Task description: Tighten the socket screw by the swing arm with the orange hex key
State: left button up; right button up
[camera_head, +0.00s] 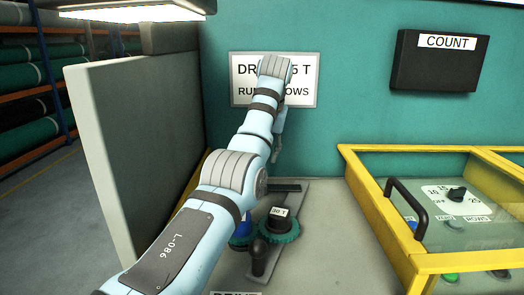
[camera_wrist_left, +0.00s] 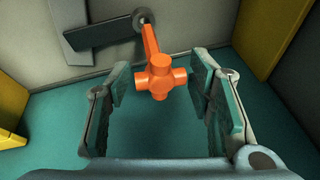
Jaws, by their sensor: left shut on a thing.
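The orange hex key (camera_wrist_left: 160,78) shows in the left wrist view, with a knobbed cross-shaped handle and a shaft running up to a round grey socket screw (camera_wrist_left: 141,18). The key's tip is at or very near the screw; I cannot tell how deep it sits. A dark flat bar, seemingly the swing arm (camera_wrist_left: 100,36), lies beside the screw. In the head view my left arm hides the key and screw. My right gripper is not in view.
A dark green gear marked 30 T (camera_head: 280,228) and a blue part (camera_head: 240,236) sit below my arm. A yellow-framed clear cover (camera_head: 376,200) with a black handle stands at right. A grey panel (camera_head: 130,150) stands at left. A COUNT box (camera_head: 436,65) hangs on the green wall.

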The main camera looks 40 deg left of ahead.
pick_arm(q)
jog(key=shift+w+f, duration=0.15)
jog(key=shift+w, duration=0.1)
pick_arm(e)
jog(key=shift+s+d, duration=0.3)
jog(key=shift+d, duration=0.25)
pick_arm(q)
jog(key=shift+s, duration=0.1)
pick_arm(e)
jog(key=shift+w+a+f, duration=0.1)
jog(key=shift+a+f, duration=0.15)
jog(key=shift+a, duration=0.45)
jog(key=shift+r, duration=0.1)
